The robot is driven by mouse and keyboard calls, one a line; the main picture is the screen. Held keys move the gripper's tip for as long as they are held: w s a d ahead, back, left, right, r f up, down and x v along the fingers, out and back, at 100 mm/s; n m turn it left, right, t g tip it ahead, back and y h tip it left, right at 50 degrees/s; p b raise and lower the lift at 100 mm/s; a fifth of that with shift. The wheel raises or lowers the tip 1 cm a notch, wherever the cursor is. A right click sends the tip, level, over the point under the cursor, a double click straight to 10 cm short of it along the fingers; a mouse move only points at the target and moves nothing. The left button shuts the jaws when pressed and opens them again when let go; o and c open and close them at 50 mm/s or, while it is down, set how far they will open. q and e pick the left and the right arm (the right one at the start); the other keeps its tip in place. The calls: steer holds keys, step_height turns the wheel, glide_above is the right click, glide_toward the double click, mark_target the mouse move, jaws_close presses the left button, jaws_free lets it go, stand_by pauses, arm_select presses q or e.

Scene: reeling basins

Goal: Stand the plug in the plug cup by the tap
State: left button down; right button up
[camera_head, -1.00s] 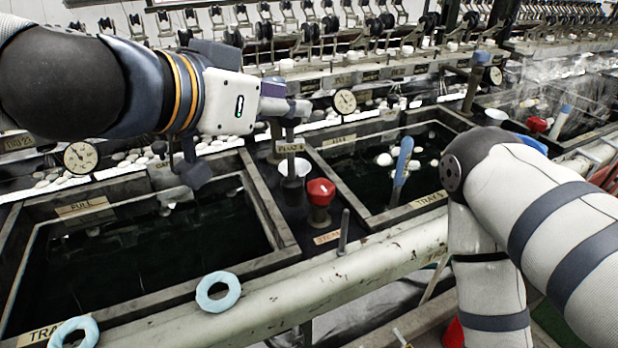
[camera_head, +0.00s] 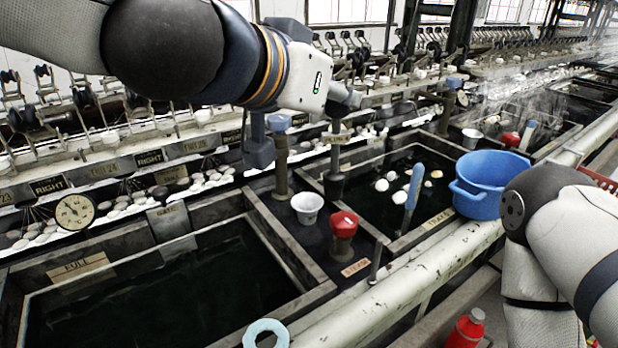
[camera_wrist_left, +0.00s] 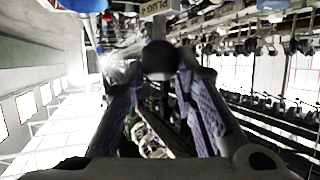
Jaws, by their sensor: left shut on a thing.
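The plug (camera_head: 335,184) is a dark stopper on an upright stem with a small label hanging from it. My left gripper (camera_head: 345,98) is shut on the top of its stem and holds it roughly upright. In the left wrist view a dark round knob (camera_wrist_left: 158,60) sits between the fingers, below a label reading PLUG 4. The white plug cup (camera_head: 307,207) stands on the deck between two basins, just left of the plug's lower end. It looks empty. The blue-topped tap post (camera_head: 281,160) rises behind the cup. My right gripper is out of view.
A red steam knob (camera_head: 343,224) stands close to the cup, with a short metal peg (camera_head: 376,262) nearby. Dark water basins lie on both sides. A blue-handled tool (camera_head: 413,190) leans in the right basin, and a blue tub (camera_head: 487,183) stands beyond.

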arm_select(q)
steer(key=w+a+f+b, duration=0.3)
steer(key=w+f, duration=0.6)
steer(key=f, duration=0.3)
steer(key=shift+w+a+b, duration=0.3)
steer(key=shift+a+b, duration=0.05)
steer(key=shift+a, duration=0.1)
steer(key=c, duration=1.3)
jaws_free()
steer(key=shift+f, duration=0.1)
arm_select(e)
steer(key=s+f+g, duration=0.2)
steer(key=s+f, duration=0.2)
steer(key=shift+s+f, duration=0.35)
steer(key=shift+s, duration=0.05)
